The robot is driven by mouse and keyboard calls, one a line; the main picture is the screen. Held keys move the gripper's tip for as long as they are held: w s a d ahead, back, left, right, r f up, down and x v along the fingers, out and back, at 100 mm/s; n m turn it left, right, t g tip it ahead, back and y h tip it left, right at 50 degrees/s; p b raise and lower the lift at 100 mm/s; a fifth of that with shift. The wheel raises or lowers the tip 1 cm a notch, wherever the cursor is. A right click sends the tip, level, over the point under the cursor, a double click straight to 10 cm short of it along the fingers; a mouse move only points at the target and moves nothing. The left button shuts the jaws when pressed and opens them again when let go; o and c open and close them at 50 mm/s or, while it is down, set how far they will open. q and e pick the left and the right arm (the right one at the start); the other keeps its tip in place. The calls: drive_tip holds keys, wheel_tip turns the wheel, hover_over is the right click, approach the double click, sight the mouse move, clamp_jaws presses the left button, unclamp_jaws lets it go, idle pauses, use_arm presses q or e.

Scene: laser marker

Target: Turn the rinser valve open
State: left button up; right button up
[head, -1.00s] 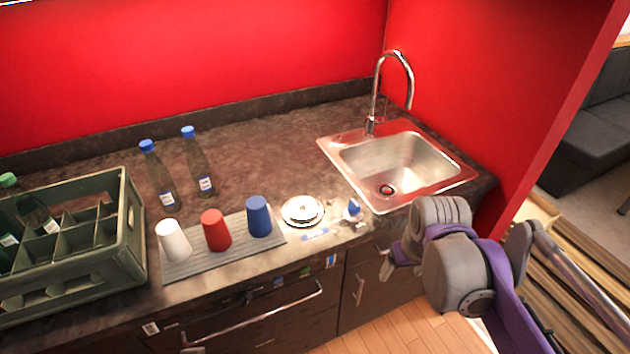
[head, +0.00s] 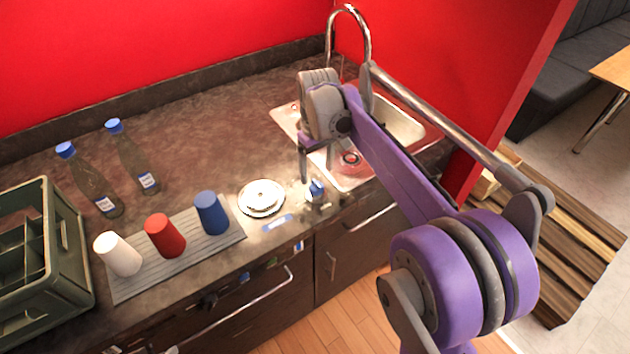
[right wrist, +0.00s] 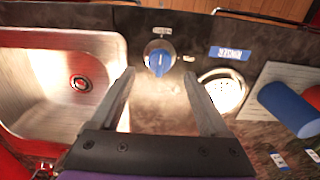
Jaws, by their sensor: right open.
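The rinser valve is a blue knob (head: 316,189) on a round metal base at the counter's front edge, between the sink and the round rinser (head: 261,197). In the right wrist view the blue knob (right wrist: 160,61) lies just past the fingertips, centred between the two fingers. The rinser (right wrist: 222,92) is partly behind the finger on the right there. My right gripper (head: 316,170) is open and empty, pointing down above the counter near the knob. It also shows in the right wrist view (right wrist: 160,76). I see no contact with the knob. My left gripper is out of view.
The sink (head: 402,127) with its tall faucet (head: 367,40) is behind my right arm. White, red (head: 165,236) and blue (head: 211,213) cups stand on a grey mat left of the rinser. Two bottles and a green crate (head: 70,270) are farther left. A blue label (right wrist: 229,53) lies near the rinser.

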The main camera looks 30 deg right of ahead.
sight(317, 183)
wheel_tip(317, 183, down, 5)
drive_tip(key=shift+f, duration=0.1)
drive_tip(key=shift+w, duration=0.1)
clamp_jaws()
idle(0.5)
